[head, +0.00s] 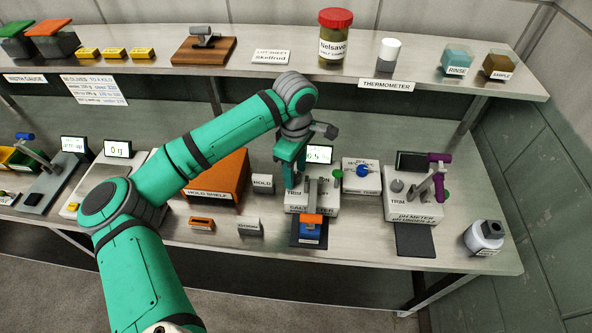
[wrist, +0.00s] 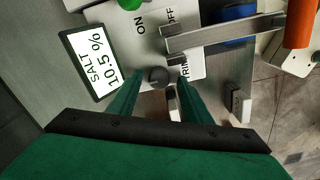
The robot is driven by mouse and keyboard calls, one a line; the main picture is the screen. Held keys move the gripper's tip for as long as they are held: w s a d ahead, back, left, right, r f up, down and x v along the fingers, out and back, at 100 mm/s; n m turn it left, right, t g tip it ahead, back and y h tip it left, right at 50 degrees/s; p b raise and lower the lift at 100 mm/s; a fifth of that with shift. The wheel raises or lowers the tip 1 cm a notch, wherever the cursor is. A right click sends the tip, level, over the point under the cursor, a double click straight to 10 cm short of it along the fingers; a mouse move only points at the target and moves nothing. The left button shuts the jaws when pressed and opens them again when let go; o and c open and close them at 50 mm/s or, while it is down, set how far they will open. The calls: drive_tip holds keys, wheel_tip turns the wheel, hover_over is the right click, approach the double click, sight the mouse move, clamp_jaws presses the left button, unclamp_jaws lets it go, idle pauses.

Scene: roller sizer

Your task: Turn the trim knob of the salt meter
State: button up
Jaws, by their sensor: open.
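The salt meter (head: 322,200) is a white box on the bench, below my gripper. Its screen (wrist: 92,62) reads SALT 10.5 % in the wrist view. The trim knob (wrist: 157,76) is a small dark round knob beside the partly covered TRIM label. My gripper (head: 289,182) points down at the meter's left side, and its green fingers (wrist: 158,84) are open on either side of the knob. I cannot tell whether they touch it. In the head view the knob is hidden by my gripper.
A metal arm (wrist: 210,35) with an orange end (wrist: 299,22) stands close beside the knob. A HOLD block (head: 263,184) and an orange case (head: 218,178) stand left of the meter. A box with a blue knob (head: 360,175) and the pH meter (head: 412,205) stand right. A shelf (head: 300,72) runs above.

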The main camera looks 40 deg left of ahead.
drive_tip(key=c, duration=1.1)
drive_tip(key=shift+o, duration=0.2)
drive_tip(key=n, duration=0.5)
drive_tip(key=shift+w+d, duration=0.1)
drive_tip(key=o, duration=1.1)
drive_tip(key=shift+c, duration=0.2)
drive_tip(key=shift+r, duration=0.1)
